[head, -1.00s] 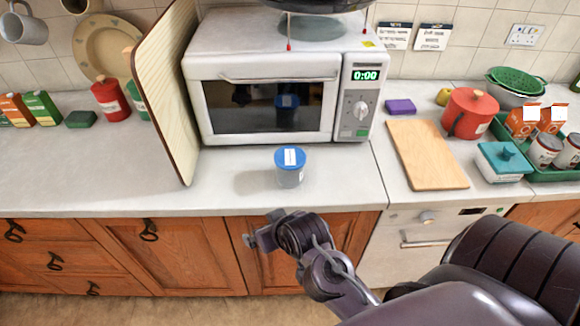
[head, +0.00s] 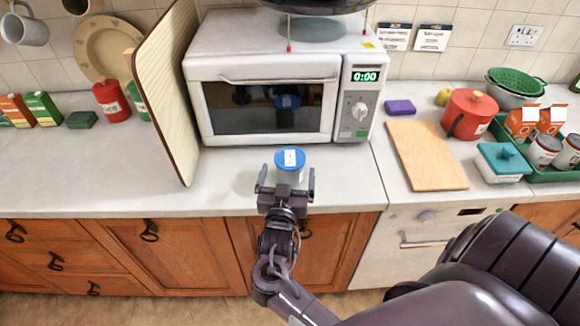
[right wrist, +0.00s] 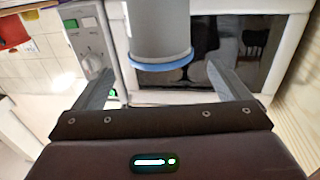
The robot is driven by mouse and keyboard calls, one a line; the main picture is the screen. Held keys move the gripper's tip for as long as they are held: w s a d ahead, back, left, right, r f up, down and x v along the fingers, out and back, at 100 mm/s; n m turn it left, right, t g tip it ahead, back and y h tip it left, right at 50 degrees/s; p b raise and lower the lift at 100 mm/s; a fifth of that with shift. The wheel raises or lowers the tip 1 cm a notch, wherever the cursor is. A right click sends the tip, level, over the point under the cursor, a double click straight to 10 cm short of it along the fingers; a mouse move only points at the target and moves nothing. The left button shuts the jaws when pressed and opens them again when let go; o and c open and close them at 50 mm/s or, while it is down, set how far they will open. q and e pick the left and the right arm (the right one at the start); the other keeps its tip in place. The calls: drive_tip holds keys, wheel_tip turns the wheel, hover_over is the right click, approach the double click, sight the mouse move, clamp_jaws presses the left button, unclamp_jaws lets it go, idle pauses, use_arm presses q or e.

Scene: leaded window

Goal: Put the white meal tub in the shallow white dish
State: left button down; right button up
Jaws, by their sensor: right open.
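The white meal tub (head: 290,160) has a blue lid with a white label and stands upright on the counter in front of the microwave. In the right wrist view the tub (right wrist: 160,32) appears upside down, with its blue lid rim lowest. My right gripper (head: 287,178) is open at the tub's near side, its fingers spread to the left and right of it. In the right wrist view my gripper's fingers (right wrist: 163,85) show a gap on both sides of the tub. The gripper hides the tub's lower part. I cannot make out a shallow white dish. My left gripper is out of view.
A white microwave (head: 215,65) stands closed behind the tub. A tall ribbed board (head: 165,95) stands to its left. A wooden board (head: 427,155), a red pot (head: 468,113) and a teal-lidded dish (head: 503,162) lie to the right.

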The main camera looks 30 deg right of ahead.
sight(290, 159)
drive_tip(key=p+x, duration=0.2)
drive_tip(key=x, duration=0.3)
drive_tip(key=shift+w+d+f, duration=0.1)
drive_tip(key=shift+w+d, duration=0.05)
drive_tip(key=shift+w, duration=0.15)
drive_tip(key=shift+w+d+f, duration=0.15)
drive_tip(key=shift+w+d, duration=0.1)
drive_tip(key=shift+w, duration=0.05)
drive_tip(key=c, duration=1.3)
